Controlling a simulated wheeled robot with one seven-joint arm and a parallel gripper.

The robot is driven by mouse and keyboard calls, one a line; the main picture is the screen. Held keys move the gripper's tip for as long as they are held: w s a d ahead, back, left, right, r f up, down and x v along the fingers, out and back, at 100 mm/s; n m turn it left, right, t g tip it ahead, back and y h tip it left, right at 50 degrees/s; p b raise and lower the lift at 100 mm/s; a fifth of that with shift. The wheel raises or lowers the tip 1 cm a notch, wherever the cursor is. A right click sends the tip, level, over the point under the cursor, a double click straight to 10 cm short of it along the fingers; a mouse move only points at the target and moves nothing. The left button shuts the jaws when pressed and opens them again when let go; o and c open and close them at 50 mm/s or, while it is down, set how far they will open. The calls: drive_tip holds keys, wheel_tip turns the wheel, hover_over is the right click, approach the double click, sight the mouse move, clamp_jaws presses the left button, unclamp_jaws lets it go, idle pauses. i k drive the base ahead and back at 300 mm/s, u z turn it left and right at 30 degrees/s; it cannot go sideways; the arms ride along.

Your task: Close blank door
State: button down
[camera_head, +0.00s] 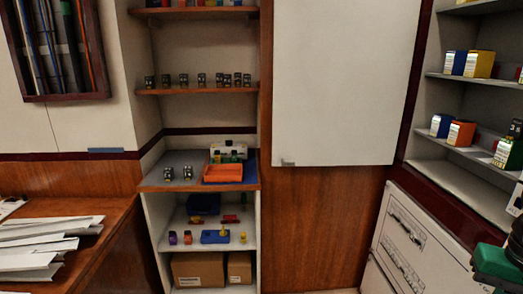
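A plain white panel with no markings (345,80), likely the blank door, hangs on the wood-faced wall at upper centre right. A small grey handle or latch (288,163) sits at its lower left corner. The panel's top is cut off by the frame. I cannot tell whether it is fully shut or slightly ajar. A green and black part (497,262) at the lower right edge looks like part of my arm. No gripper fingertips show, and nothing in view touches the panel.
Open shelves (205,91) with small breakers stand left of the panel; an orange tray (223,173) lies below. Grey shelves (470,156) with colored boxes are at right, above a white cabinet front (405,245). Papers (40,245) cover a wooden counter at left.

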sight(342, 69)
drive_tip(key=k, duration=0.5)
drive_tip(key=u, duration=0.9)
drive_tip(key=i, duration=1.5)
drive_tip(key=z, duration=2.8)
